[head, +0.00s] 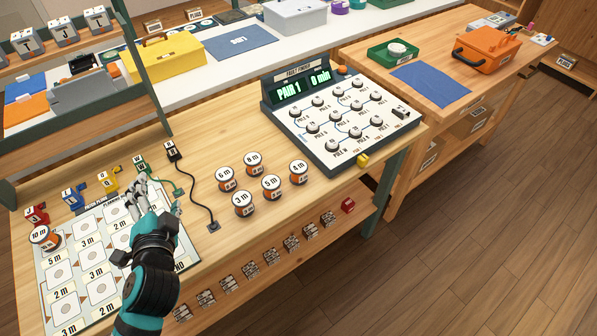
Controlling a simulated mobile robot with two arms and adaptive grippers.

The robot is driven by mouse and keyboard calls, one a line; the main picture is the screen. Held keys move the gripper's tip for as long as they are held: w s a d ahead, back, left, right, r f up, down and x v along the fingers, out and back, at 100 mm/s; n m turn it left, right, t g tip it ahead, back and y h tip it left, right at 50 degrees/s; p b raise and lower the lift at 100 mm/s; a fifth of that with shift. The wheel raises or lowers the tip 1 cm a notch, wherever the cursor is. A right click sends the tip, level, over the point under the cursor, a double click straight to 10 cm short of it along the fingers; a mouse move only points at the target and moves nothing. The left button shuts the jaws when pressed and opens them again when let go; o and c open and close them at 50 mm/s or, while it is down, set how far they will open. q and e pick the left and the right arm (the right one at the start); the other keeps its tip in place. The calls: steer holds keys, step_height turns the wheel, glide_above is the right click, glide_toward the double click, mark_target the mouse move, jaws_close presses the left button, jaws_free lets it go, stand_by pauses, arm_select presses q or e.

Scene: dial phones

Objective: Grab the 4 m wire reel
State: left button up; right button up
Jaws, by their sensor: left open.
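The 4 m wire reel (299,174) stands upright on the wooden bench at the right end of a small group of reels. It has a white top marked 4 m and a brown side. My left gripper (152,194) is open over the upper right part of the layout board, well to the left of the reel. It is apart from the reel, and nothing shows between its fingers. My right gripper is not in the head view.
Nearby reels are 8 m (252,163), 6 m (225,177), 5 m (271,187) and 3 m (242,204). A black cable (200,190) lies between gripper and reels. The fault finder panel (338,120) stands behind the 4 m reel. A 10 m reel (44,238) sits on the layout board (75,262).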

arm_select(q)
steer(key=w+d+r+m+t+h, duration=0.25)
steer(key=d+r+m+h, duration=0.3)
steer(key=m, duration=0.45)
steer(key=w+d+r+m+t+h, duration=0.2)
steer(key=d+r+m+t+h, duration=0.15)
steer(key=d+m+h, duration=0.4)
steer(key=m+g+h, duration=0.1)
steer(key=m+g, duration=0.9)
steer(key=m, duration=0.9)
glide_toward(297, 167)
steer(key=shift+p+x, duration=0.7)
steer(key=shift+x, duration=0.5)
steer(key=shift+w+d+f+g, duration=0.2)
steer(key=shift+w+d+g, duration=0.1)
steer(key=shift+w+d, duration=0.3)
steer(key=x, duration=0.4)
steer(key=shift+w, duration=0.15)
steer(key=c, duration=1.3)
